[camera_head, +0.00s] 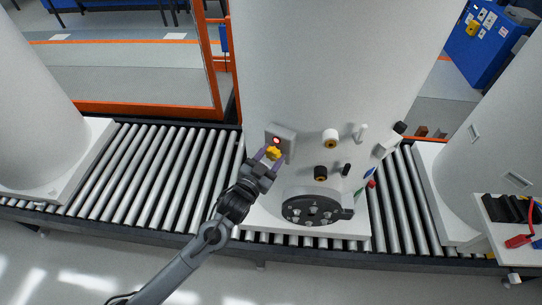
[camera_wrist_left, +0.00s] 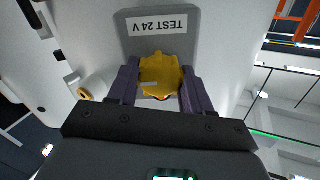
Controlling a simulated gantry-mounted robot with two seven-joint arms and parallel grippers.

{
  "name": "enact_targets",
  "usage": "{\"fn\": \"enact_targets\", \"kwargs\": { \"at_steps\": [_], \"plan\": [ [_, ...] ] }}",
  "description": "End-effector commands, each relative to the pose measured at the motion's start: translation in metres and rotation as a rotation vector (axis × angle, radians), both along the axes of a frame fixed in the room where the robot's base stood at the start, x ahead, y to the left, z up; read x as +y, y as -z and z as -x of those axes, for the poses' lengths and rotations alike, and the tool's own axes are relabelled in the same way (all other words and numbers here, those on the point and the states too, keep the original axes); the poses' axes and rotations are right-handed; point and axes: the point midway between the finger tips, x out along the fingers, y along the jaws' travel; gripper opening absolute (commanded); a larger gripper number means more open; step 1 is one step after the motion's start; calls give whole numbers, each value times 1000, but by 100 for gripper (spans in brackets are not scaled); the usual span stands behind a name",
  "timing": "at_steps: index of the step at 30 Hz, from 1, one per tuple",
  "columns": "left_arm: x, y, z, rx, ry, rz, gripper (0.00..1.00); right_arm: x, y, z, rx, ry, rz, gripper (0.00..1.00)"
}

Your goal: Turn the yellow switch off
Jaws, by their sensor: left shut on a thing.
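The yellow switch (camera_head: 273,153) is a knob on a grey box (camera_head: 284,136) on the front of the white tank (camera_head: 330,60). A red lamp (camera_head: 276,141) sits on the box just above the knob. In the left wrist view the yellow switch (camera_wrist_left: 160,74) lies between the two purple fingers of my left gripper (camera_wrist_left: 158,88), which is shut on it. A label above it reads "TEST 24 V" upside down. The left gripper (camera_head: 268,157) reaches the knob from below in the head view and hides part of it. My right gripper is not in view.
Black and yellow fittings (camera_head: 330,139) and a round black flange (camera_head: 312,209) stick out of the tank to the right of the switch. The tank stands on a roller conveyor (camera_head: 135,165). A side table (camera_head: 505,235) holds red and black items at the far right.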

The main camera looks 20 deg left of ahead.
Motion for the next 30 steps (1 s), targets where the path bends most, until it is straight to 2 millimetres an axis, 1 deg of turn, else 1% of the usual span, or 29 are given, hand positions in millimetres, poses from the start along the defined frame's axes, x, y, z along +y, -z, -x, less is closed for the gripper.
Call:
{"fn": "enact_targets", "kwargs": {
  "at_steps": [5, 11, 30],
  "plan": [
    [0, 0, 0, 12, -1, 59, 19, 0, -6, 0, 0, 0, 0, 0],
    [0, -1, 0, 34, -2, 190, 19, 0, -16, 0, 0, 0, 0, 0],
    [-1, 0, 1, 130, -3, 784, 19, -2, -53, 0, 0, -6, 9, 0]
  ]
}}
